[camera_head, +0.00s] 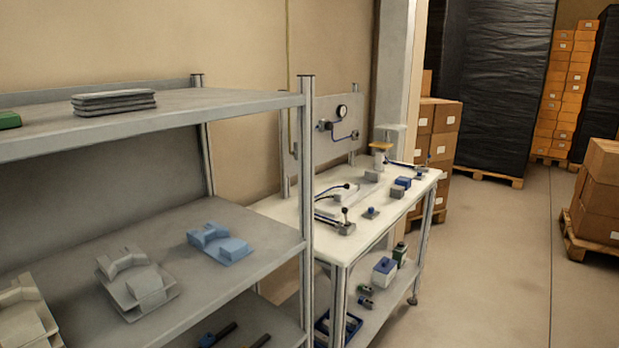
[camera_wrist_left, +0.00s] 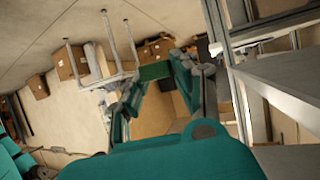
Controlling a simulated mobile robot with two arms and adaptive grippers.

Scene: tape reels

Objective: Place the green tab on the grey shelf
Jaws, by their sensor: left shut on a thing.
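My left gripper (camera_wrist_left: 157,77) shows only in the left wrist view, where its two dark teal fingers are shut on the green tab (camera_wrist_left: 155,71). The tab is a small dark green flat piece held across the fingertips, in the air. The grey shelf (camera_head: 215,107) is at the left of the head view, with a lower level (camera_head: 165,222). In the left wrist view a grey shelf (camera_wrist_left: 285,75) is at the right, apart from the gripper. A green piece (camera_head: 9,120) lies on the top level, cut off by the left edge of the head view. My right gripper is in neither view.
Grey flat pieces (camera_head: 113,101) are stacked on the top level. Beige shaped parts (camera_head: 137,284) and a blue part (camera_head: 221,243) lie on the lower level. A shelf post (camera_head: 306,180) stands at the front corner. A white workbench (camera_head: 385,208) stands beyond. Most of the top level is bare.

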